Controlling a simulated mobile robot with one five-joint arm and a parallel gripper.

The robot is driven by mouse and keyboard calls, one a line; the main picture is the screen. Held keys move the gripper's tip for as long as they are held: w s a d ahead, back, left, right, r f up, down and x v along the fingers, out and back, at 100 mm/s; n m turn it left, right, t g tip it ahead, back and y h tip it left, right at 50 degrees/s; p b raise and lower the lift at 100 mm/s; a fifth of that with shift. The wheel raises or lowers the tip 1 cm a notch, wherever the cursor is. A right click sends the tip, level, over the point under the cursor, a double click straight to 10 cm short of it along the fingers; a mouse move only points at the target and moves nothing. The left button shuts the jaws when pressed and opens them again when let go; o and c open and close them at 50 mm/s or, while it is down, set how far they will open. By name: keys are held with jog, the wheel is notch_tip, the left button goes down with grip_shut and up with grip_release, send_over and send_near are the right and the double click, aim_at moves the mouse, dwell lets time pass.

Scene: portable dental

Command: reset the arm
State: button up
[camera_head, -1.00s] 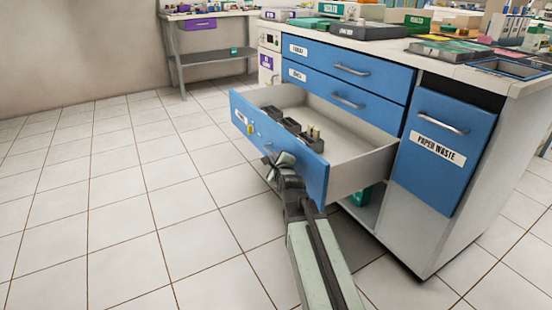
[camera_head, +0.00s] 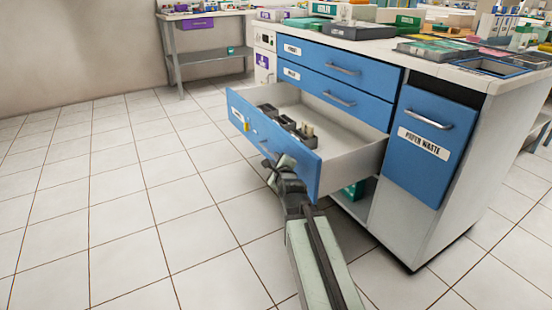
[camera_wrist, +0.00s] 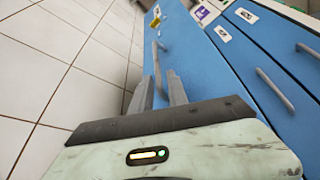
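My gripper (camera_head: 272,166) is at the front of the pulled-out blue bottom drawer (camera_head: 300,160), close to its grey handle. In the wrist view my gripper (camera_wrist: 162,75) has its two fingers apart, with the blue drawer front showing between them. The drawer's handle (camera_wrist: 159,60) lies at the gap between the fingertips. I cannot tell whether the fingers touch it. My forearm reaches up from the bottom of the head view.
The drawer holds several dark small boxes (camera_head: 286,122). Two shut blue drawers (camera_head: 345,70) are above it, and a paper waste door (camera_head: 430,145) is at right. The tiled floor (camera_head: 90,210) is clear at left. A side table (camera_head: 205,60) stands behind.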

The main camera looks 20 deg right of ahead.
jog(key=shift+s+a, duration=0.3)
jog(key=shift+s, duration=0.05)
